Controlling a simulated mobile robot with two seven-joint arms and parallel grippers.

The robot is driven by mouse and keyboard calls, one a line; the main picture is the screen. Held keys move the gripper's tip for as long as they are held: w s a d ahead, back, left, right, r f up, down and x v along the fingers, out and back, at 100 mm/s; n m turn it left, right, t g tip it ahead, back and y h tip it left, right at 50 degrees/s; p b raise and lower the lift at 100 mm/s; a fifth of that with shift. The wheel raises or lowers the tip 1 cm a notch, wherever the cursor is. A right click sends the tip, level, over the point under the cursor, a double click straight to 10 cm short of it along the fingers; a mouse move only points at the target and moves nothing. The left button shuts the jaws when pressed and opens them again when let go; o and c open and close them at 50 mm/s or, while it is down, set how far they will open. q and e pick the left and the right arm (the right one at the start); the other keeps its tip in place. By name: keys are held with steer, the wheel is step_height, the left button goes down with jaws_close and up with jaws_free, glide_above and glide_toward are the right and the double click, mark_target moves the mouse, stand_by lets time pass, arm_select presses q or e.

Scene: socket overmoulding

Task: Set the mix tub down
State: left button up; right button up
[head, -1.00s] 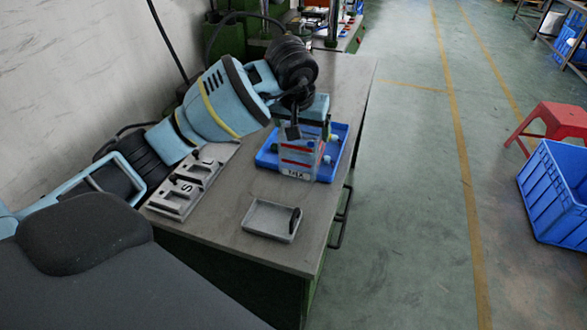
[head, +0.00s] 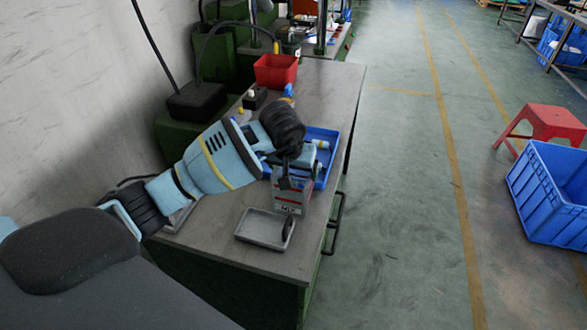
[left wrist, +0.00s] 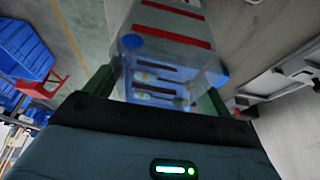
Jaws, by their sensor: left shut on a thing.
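The mix tub (head: 291,196) is a clear box with red stripes and a white label. My left gripper (head: 294,172) is shut on it from above, near the front of the blue tray and beside the grey tray's far right corner. I cannot tell whether the tub's base touches the bench. In the left wrist view the tub (left wrist: 168,38) sits between the two fingers (left wrist: 158,92), and small parts show through or beyond its clear wall. My right gripper is not in view.
A shallow grey tray (head: 246,238) with a dark item at its right end lies at the bench's front. The blue tray (head: 331,137) holds small parts behind the tub. A red bin (head: 275,72) stands farther back.

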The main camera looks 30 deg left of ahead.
arm_select(q)
steer(key=shift+f, duration=0.1)
steer(key=o, duration=1.1)
steer(key=shift+o, duration=0.2)
steer(key=v, duration=1.2)
steer(key=shift+p, duration=0.35)
steer(key=shift+s, duration=0.1)
